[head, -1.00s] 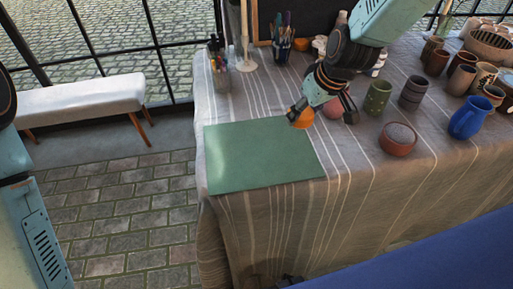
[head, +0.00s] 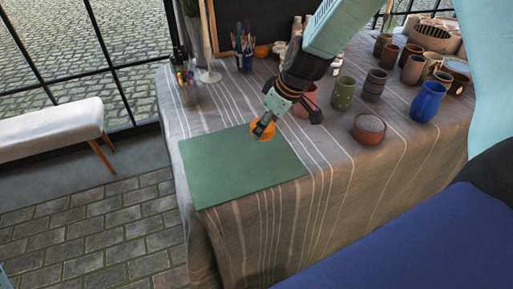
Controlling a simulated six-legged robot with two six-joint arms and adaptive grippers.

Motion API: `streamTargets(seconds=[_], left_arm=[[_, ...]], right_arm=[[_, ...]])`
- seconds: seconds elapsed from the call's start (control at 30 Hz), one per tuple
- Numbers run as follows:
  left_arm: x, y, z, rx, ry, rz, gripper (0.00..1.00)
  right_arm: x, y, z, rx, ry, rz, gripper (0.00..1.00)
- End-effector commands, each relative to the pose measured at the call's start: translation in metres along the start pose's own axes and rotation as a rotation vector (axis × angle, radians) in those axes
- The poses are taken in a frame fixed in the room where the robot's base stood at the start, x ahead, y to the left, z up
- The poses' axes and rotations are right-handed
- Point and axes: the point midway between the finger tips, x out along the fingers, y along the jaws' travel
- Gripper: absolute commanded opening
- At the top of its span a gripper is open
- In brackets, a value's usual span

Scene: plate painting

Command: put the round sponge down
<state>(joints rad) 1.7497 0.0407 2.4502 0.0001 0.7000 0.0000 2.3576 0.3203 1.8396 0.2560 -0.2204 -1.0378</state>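The round sponge (head: 262,131) is orange and shows at the tip of my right gripper (head: 268,124), whose arm comes down from the upper right. One dark finger covers part of the sponge. The gripper seems to hold it, though the far side of the grip is hidden. My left gripper is out of view.
A reddish pot (head: 369,129), a green cup (head: 343,93) and a blue jug (head: 427,101) stand to the right on the striped table (head: 350,170). Brush holders (head: 244,60) stand at the back. The mat's left and front are clear.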

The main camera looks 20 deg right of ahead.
Motion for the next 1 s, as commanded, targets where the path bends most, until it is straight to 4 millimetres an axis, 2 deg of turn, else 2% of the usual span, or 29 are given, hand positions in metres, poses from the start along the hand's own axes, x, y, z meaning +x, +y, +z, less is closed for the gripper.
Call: streamTargets(seconds=[0.03, 0.23, 0.5, 1.0], left_arm=[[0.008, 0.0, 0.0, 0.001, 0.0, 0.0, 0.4], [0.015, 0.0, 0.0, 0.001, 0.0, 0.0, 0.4], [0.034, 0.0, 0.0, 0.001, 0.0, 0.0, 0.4], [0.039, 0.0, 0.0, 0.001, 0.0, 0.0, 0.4]], right_arm=[[0.011, 0.0, 0.005, 0.001, 0.0, 0.001, 0.33], [0.023, 0.0, 0.008, 0.001, 0.001, 0.002, 0.33], [0.052, -0.002, 0.019, 0.001, 0.001, 0.003, 0.33], [0.057, -0.002, 0.021, 0.0, 0.001, 0.003, 0.33]])
